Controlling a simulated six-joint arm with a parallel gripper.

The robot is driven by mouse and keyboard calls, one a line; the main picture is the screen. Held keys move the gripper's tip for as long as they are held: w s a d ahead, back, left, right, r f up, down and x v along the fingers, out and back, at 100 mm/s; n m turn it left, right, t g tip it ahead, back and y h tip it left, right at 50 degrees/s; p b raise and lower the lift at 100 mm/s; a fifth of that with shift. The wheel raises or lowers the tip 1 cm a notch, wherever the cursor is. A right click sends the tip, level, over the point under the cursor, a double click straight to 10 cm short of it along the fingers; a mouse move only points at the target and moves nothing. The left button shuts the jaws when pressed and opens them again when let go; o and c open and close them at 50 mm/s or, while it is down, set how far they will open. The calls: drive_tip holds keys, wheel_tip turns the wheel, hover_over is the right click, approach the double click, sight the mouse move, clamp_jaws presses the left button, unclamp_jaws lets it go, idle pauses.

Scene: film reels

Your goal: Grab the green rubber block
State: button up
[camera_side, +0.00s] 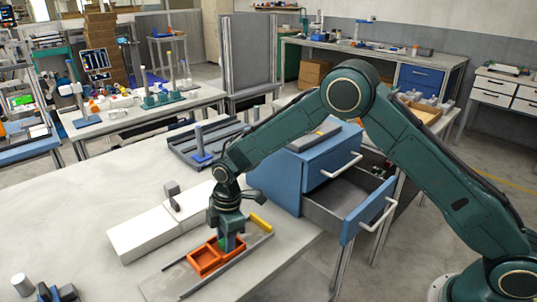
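A small green block (221,244) shows at the far right end of an orange divided tray (203,262) on the table. It is mostly hidden behind my gripper. My gripper (230,245) points straight down over that end of the tray, with its fingertips at the green block. The view is too small to tell whether the fingers touch the block or are closed on it.
Two dark rails (235,262) flank the tray. A yellow piece (261,223) lies just right of my gripper. White boxes (140,236) stand to the left. A blue cabinet (279,178) with an open drawer (345,203) stands to the right. The table's left part is mostly clear.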

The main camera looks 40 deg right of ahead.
drive_tip(key=c, duration=0.7)
drive_tip(key=shift+o, duration=0.2)
drive_tip(key=shift+r, duration=0.15)
wheel_tip(320, 180, up, 20)
drive_tip(key=shift+f, duration=0.15)
idle(0.7)
